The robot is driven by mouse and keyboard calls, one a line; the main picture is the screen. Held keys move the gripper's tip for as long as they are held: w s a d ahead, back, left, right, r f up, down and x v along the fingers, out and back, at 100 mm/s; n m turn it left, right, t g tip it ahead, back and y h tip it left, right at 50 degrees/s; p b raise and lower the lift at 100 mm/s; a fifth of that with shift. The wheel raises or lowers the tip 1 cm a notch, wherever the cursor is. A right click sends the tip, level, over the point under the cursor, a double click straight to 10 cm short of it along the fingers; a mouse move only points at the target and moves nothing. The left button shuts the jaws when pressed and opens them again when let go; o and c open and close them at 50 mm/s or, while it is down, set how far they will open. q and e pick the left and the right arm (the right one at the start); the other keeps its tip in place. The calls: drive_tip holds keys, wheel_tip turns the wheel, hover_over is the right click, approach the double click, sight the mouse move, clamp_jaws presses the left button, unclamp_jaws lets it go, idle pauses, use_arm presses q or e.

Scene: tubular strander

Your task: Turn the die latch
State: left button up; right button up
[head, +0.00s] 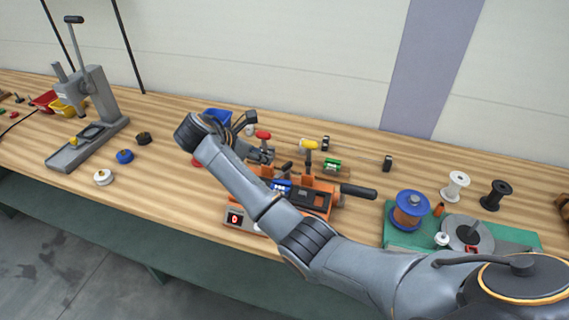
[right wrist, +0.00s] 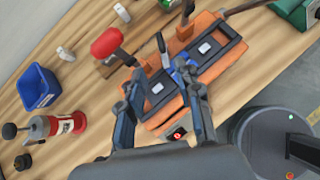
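The orange strander fixture (head: 238,216) stands on the bench. In the right wrist view it shows as an orange block (right wrist: 207,24) with dark plates, white labels and blue parts between them. A slim grey lever (right wrist: 162,48) stands up near its middle; it may be the die latch, but I cannot tell for sure. My right gripper (right wrist: 160,73) is open over the fixture, its fingers spread either side of the blue parts, with nothing visibly held. In the head view my right gripper (head: 260,138) is by the red-topped handle, and my forearm hides part of the fixture. My left gripper is out of view.
A red handle (right wrist: 106,42) and a blue bin (right wrist: 38,87) are beside the fixture. A grey press (head: 92,100) stands at the left. A green base with a blue spool (head: 410,200) is at the right. A black handle (head: 358,192) sticks out from the fixture.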

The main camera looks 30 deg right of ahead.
sight(286, 164)
drive_tip(key=p+x, duration=0.2)
drive_tip(key=x, duration=1.1)
drive_tip(key=shift+w+d+f, duration=0.15)
drive_tip(key=shift+d+f, duration=0.1)
clamp_jaws()
